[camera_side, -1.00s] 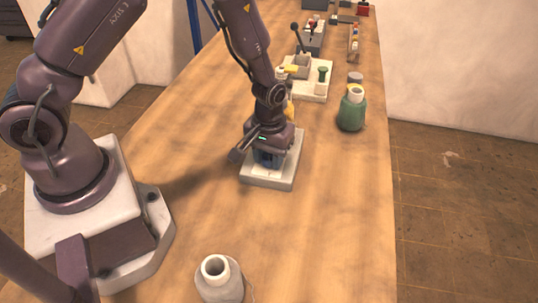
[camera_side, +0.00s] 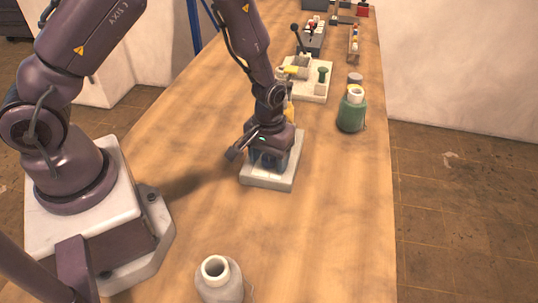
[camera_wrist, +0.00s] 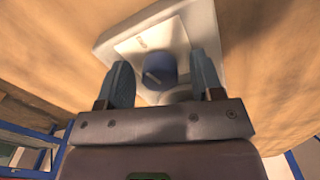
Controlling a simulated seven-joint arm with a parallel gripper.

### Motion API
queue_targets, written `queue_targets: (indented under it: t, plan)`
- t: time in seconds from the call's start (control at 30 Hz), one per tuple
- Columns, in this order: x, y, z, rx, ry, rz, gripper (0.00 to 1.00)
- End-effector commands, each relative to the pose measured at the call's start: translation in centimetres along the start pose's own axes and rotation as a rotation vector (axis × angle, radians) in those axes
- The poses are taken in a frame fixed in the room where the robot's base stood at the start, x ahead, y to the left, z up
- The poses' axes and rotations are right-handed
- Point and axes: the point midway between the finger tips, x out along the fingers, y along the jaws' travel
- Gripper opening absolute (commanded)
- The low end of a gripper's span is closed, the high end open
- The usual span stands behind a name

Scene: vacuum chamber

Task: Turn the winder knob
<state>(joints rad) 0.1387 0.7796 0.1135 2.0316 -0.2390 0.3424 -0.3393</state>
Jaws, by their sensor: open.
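The winder knob (camera_wrist: 159,69) is a round blue knob with a pale line across its top. It sits on a pale base plate (camera_wrist: 111,42) on the table. In the wrist view my gripper (camera_wrist: 164,72) is open, with one blue-grey finger on each side of the knob. Gaps show between the fingers and the knob. In the side view my gripper (camera_side: 268,162) is low over the base plate (camera_side: 264,180), and my wrist hides most of the knob there.
Behind my gripper is a pale board (camera_side: 313,93) with a green peg (camera_side: 322,76). The table front right is clear.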

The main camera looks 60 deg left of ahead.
Motion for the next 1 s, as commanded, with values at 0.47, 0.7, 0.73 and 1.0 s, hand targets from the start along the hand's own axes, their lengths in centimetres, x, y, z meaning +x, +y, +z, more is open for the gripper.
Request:
queue_targets:
  t: [0.47, 0.7, 0.73, 1.0]
  plan:
    - [-7.1, 0.1, -0.1, 0.002, 0.006, 0.004, 0.60]
    - [-11.4, 0.1, 0.0, 0.000, 0.003, 0.003, 0.60]
    - [-11.8, 0.1, 0.0, 0.000, 0.003, 0.002, 0.60]
    - [-13.0, 0.0, 0.0, 0.000, 0.000, 0.000, 0.60]
